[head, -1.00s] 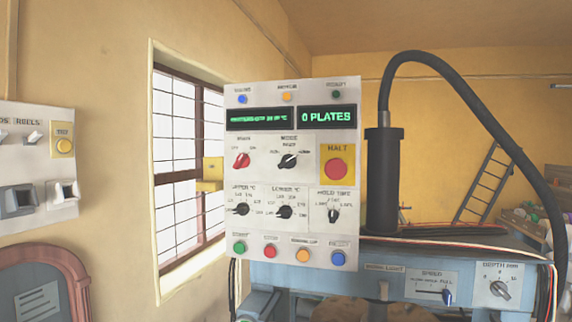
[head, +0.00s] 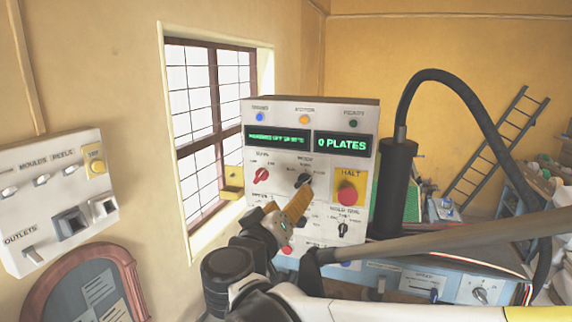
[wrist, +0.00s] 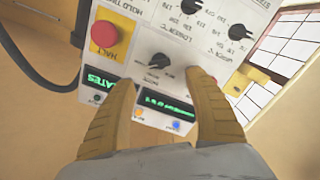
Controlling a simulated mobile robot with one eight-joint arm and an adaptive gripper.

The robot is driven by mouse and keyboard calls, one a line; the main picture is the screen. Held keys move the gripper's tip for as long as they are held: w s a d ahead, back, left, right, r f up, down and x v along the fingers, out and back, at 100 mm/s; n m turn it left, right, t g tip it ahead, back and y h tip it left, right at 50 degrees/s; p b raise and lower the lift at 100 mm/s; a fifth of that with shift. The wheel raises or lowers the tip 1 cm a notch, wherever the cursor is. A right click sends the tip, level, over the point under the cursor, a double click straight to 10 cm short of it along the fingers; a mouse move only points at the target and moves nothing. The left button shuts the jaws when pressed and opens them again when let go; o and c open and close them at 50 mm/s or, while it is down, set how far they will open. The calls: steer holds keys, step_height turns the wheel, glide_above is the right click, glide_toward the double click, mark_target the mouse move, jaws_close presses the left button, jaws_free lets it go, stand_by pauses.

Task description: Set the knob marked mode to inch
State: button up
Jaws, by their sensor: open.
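The mode knob (head: 304,181) is a black pointer knob on the white control panel (head: 285,160), left of the red HALT button (head: 347,193). Its small position labels are not clearly readable, so I cannot tell which one it points at. My gripper (head: 298,201) is in front of the panel, its yellow fingers just below the knob in the head view. In the wrist view the panel appears upside down, with the mode knob (wrist: 160,60) beyond the gap between my open fingers (wrist: 160,80). The fingers seem apart from the knob.
The red-capped main knob (head: 261,175) sits left of the mode knob. Temperature knobs (wrist: 240,32) are below it on the panel, and two green displays (head: 345,145) above. A black hose (head: 455,85) arches at right. The window (head: 208,100) is at left.

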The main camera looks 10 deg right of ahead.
mark_target(302, 184)
steer(key=p+x, duration=0.1)
steer(key=x, duration=0.9)
steer(key=shift+w+d, duration=0.25)
steer(key=shift+w, duration=0.05)
steer(key=shift+c, duration=0.2)
steer(key=c, duration=1.1)
steer(key=shift+c, duration=0.2)
